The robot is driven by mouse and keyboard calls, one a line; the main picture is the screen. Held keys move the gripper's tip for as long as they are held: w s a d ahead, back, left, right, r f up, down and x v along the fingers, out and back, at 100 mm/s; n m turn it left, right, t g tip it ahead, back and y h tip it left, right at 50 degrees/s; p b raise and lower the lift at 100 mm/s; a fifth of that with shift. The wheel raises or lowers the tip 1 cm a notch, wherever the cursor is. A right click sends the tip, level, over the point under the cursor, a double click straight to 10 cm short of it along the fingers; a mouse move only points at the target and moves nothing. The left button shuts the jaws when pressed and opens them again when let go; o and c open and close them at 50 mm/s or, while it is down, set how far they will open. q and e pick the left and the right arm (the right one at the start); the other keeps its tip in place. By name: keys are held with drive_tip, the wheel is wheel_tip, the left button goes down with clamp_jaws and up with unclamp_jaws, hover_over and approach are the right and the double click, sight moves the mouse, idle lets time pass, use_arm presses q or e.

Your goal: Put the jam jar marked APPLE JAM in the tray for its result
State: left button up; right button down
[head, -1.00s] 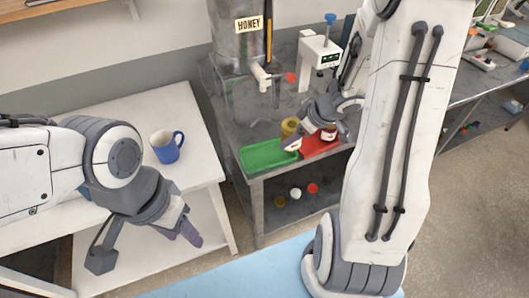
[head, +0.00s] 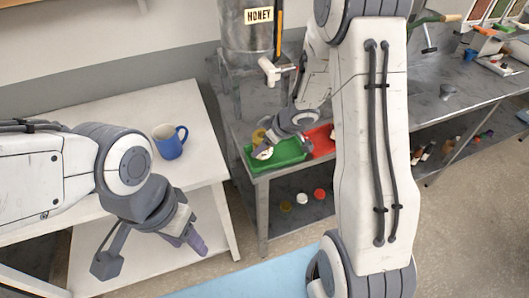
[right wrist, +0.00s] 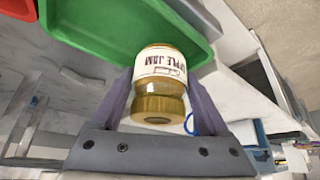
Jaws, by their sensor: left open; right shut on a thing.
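The jam jar marked APPLE JAM (right wrist: 160,75) has a white label, amber contents and a gold lid. My right gripper (right wrist: 158,108) is shut on it at the lid end, and the label reads clearly in the right wrist view. In the head view my right gripper (head: 266,146) is over the left part of the green tray (head: 290,150), largely hiding the jar. In the wrist view the green tray (right wrist: 90,30) lies beyond the jar; I cannot tell whether they touch. The red tray (head: 322,140) is right of the green one, partly hidden by my arm. My left gripper (head: 178,238) is open and empty.
A tank marked HONEY (head: 250,30) stands behind the trays. A blue mug (head: 169,146) is on the white table (head: 110,125) at left. Several lids lie on the shelf (head: 275,225) below the trays. My right arm hides much of the grey bench.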

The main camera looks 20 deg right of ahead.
drive_tip(key=shift+f, duration=0.95)
use_arm(q)
drive_tip(key=shift+f, duration=0.6)
use_arm(e)
drive_tip(key=shift+r, duration=0.1)
use_arm(q)
drive_tip(key=shift+f, duration=0.1)
